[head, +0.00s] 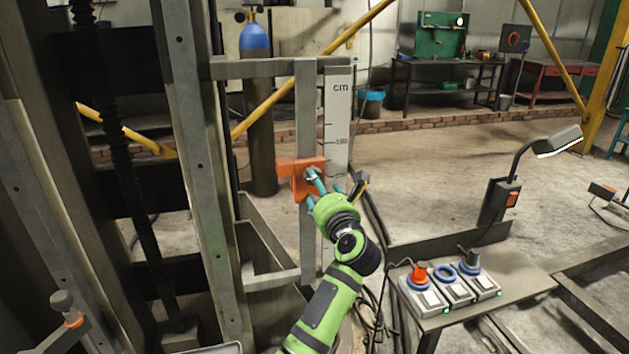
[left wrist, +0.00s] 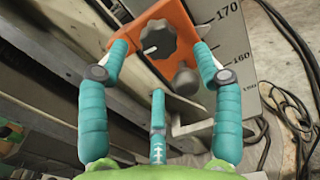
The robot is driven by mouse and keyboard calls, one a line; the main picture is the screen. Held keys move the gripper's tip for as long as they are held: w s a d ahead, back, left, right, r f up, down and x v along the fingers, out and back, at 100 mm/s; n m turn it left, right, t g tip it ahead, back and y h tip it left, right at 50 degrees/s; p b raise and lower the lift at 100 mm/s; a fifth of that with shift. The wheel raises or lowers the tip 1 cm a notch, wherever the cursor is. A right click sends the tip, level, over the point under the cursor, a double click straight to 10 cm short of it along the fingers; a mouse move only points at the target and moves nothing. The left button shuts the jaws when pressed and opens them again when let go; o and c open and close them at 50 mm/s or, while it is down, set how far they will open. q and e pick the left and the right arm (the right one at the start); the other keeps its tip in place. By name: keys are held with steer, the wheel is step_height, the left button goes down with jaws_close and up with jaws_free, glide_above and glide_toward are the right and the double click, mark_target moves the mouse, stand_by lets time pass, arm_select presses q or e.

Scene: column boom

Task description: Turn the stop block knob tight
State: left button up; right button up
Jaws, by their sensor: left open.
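The orange stop block (head: 297,186) sits on the upright rail beside the ruler plate. It also shows in the left wrist view (left wrist: 181,22). Its dark lobed knob (left wrist: 158,39) has a white pointer line aimed to the left. My left gripper (head: 325,186) is at the block, open, with teal fingers. In the left wrist view my left gripper (left wrist: 160,50) has one finger on each side of the knob, with gaps, and a third finger below. A grey rounded knob (left wrist: 186,81) is under the block. My right gripper is not in view.
The ruler plate (head: 337,120) stands right of the rail (head: 306,110). A bench (head: 530,282) at right holds several small boxes (head: 423,297), with a lamp (head: 558,141) behind. Dark cables (head: 378,310) lie on the floor. A blue-topped cylinder (head: 255,38) stands behind.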

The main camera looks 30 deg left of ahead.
arm_select(q)
steer(key=x, duration=0.6)
steer(key=shift+p, duration=0.4)
steer(key=shift+s, duration=0.1)
steer(key=c, duration=1.1)
